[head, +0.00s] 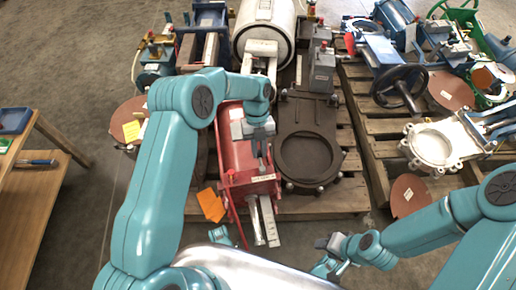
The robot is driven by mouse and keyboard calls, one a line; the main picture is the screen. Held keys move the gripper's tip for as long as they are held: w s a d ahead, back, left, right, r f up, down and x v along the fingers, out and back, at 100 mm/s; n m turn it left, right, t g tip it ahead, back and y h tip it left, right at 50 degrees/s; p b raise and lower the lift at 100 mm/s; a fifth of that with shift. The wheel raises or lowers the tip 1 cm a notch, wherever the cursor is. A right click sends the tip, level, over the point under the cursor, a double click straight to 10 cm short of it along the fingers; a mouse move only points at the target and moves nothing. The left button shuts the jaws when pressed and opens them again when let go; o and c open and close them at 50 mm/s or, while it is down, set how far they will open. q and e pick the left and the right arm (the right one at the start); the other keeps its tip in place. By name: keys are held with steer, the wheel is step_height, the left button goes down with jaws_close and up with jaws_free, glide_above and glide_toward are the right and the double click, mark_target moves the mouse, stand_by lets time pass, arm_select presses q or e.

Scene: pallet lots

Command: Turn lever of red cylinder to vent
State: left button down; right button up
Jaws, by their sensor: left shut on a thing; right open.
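The red cylinder (235,150) lies on a pallet in the middle of the head view, its plated end facing me. A pale metal rod and a flat scaled strip (268,215) stick out of its near end. My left gripper (264,160) reaches down over the cylinder's upper right side, shut on a small part there. That part is mostly hidden by the fingers; it appears to be the lever, but its angle cannot be made out. My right gripper (322,242) is open and empty, low in the view, apart from the cylinder.
A dark round-holed valve body (308,140) stands close to the right of the cylinder. An orange tag (211,205) hangs at its left. Blue, white and green valves crowd the pallets behind and right. A wooden bench (45,205) stands left, with bare floor between.

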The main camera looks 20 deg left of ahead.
arm_select(q)
steer(key=c, duration=1.1)
jaws_free()
steer(key=shift+o, duration=0.2)
steer(key=p+v, duration=0.5)
steer(key=v, duration=1.1)
steer(key=shift+r, duration=0.2)
steer(key=shift+w, duration=0.1)
